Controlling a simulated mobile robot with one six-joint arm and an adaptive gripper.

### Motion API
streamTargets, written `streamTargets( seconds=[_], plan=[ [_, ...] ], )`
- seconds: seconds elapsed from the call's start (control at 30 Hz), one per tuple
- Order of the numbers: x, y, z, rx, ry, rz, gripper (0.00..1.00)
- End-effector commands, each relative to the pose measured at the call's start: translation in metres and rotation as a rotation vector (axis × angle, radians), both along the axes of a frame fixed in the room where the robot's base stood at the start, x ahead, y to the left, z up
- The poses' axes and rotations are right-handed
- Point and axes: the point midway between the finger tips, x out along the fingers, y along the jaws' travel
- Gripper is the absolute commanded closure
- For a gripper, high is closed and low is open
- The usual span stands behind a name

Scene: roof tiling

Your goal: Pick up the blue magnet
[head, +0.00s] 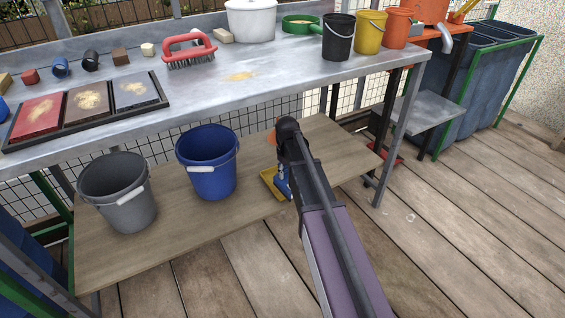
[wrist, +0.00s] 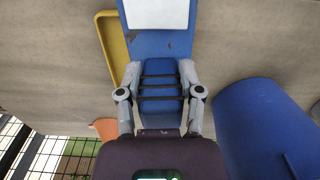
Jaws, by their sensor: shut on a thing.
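The blue magnet (wrist: 160,42) has a blue body with a white patch at its far end and a ribbed blue block (wrist: 160,82) nearer me. In the wrist view my gripper (wrist: 160,78) has a grey finger on each side of this block and is shut on it. In the head view the magnet (head: 283,184) shows as a small blue shape over the lower wooden shelf, partly hidden by my arm. I cannot tell whether it still touches the shelf.
A yellow tray-like thing (head: 270,183) lies beside the magnet. A blue bucket (head: 208,168) and a grey bucket (head: 118,200) stand to the left on the lower shelf (head: 170,236). The metal worktop (head: 285,72) is overhead, with its leg (head: 396,140) to the right.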

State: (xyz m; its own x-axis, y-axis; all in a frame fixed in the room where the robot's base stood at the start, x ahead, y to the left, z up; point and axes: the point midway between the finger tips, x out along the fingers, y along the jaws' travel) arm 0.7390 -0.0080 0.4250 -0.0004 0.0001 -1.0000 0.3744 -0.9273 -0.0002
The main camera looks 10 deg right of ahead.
Motion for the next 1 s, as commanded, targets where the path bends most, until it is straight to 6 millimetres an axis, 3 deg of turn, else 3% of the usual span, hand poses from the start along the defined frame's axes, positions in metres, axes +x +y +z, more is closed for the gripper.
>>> streamTargets(
  seconds=[0.03,0.1,0.4,1.0],
  plan=[
    [-0.017,-0.001,0.002,0.000,0.000,0.000,1.00],
    [-0.031,-0.001,0.004,0.000,0.000,0.000,1.00],
    [-0.070,-0.004,0.007,0.000,0.000,0.000,1.00],
    [-0.080,-0.005,0.008,0.000,0.000,0.000,1.00]
  ],
)
